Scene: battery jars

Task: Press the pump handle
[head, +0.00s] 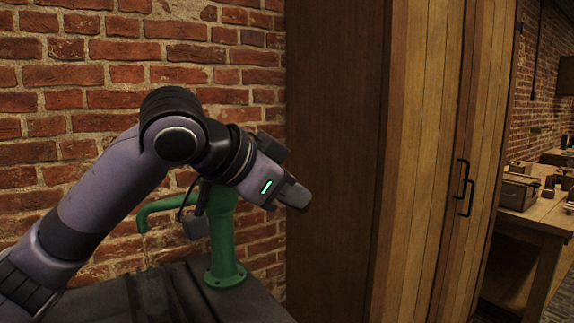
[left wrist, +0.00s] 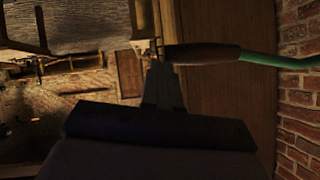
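The green pump (head: 222,240) stands on a dark surface by the brick wall, with its spout curving to the left. My left arm and gripper (head: 296,196) cover its top in the head view, and the handle is hidden there. In the left wrist view, the brown grip of the pump handle (left wrist: 203,53) lies across the fingertips, with its green rod (left wrist: 275,61) running right. My left gripper (left wrist: 158,62) shows as one narrow dark wedge with no gap, its tip at the grip's left end. I cannot tell whether it touches. My right gripper is not in view.
A tall wooden cabinet (head: 425,160) with black handles stands right of the pump. A brick wall (head: 70,95) is close behind the pump. A wooden workbench (head: 540,215) with small objects is at the far right.

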